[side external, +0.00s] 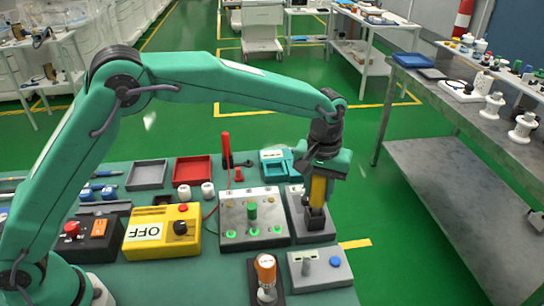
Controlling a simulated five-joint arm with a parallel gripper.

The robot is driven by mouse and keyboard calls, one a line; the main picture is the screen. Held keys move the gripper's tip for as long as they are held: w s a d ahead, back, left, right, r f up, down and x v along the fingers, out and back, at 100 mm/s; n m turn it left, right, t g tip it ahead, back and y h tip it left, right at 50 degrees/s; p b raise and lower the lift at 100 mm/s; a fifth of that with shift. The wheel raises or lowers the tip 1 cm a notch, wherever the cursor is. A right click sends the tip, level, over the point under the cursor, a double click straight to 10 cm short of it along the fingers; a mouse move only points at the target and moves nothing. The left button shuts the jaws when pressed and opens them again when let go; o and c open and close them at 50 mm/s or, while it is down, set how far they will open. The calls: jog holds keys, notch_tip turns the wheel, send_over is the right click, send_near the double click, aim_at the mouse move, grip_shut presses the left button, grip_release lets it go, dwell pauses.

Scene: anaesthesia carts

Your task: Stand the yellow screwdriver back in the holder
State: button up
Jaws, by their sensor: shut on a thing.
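The yellow screwdriver (318,189) is upright below my gripper (321,170), and its yellow handle shows beneath the jaws. My gripper is shut on it from above. A dark block that looks like the holder (315,219) stands on a grey base plate at the right edge of the green bench. The screwdriver is in line with this block, its lower end at or just above the block's top. I cannot tell whether the tip is inside. The shaft is not visible.
A panel with green lit buttons (253,232) adjoins the base plate on its left. An upright red rod (226,158) stands behind the panel. A grey box with a blue button (320,269) and an orange-topped part (266,278) lie in front. A yellow OFF box (160,243) sits farther left.

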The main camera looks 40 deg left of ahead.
jog(key=shift+f, duration=0.6)
jog(key=o, duration=1)
jog(key=shift+r, duration=3.9)
